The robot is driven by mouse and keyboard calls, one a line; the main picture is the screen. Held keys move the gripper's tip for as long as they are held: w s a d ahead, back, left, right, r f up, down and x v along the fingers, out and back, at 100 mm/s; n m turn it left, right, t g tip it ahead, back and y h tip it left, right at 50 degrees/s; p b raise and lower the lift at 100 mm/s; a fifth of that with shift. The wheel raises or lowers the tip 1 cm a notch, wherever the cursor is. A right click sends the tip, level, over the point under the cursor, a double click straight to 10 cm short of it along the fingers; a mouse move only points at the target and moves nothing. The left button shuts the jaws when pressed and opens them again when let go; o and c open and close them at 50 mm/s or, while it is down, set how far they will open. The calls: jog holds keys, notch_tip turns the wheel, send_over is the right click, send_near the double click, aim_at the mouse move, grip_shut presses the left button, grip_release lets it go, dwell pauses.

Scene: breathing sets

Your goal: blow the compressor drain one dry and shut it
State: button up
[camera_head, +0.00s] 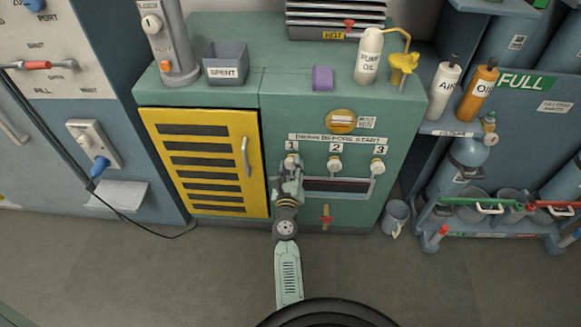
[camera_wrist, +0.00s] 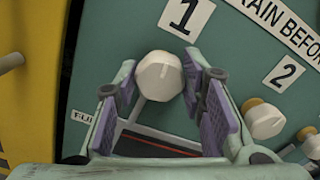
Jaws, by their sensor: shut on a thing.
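The green compressor cabinet (camera_head: 280,86) carries three white drain knobs in a row, numbered 1, 2 and 3, under a label reading "DRAIN BEFORE START". My gripper (camera_head: 291,168) reaches up to the knob under number 1. In the wrist view, the white drain one knob (camera_wrist: 158,76) sits between the purple pads of my gripper (camera_wrist: 163,85), which is shut on it. Drain two (camera_head: 335,164) and drain three (camera_head: 377,166) are free to the right. Drain two also shows in the wrist view (camera_wrist: 264,120). No spray or drip is visible at drain one.
A yellow louvred door (camera_head: 205,199) with a handle is left of my arm. A grey "SPENT" bin (camera_head: 226,70), a purple block (camera_head: 322,78) and a pump oil bottle (camera_head: 369,57) stand on top.

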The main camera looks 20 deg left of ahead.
jog(key=shift+r+m, duration=0.1)
jog(key=shift+m, duration=1.1)
jog(key=o, duration=1.1)
jog(key=shift+o, duration=0.2)
jog(key=v, duration=0.7)
jog(key=shift+s, duration=0.25)
jog(key=shift+d, duration=0.1)
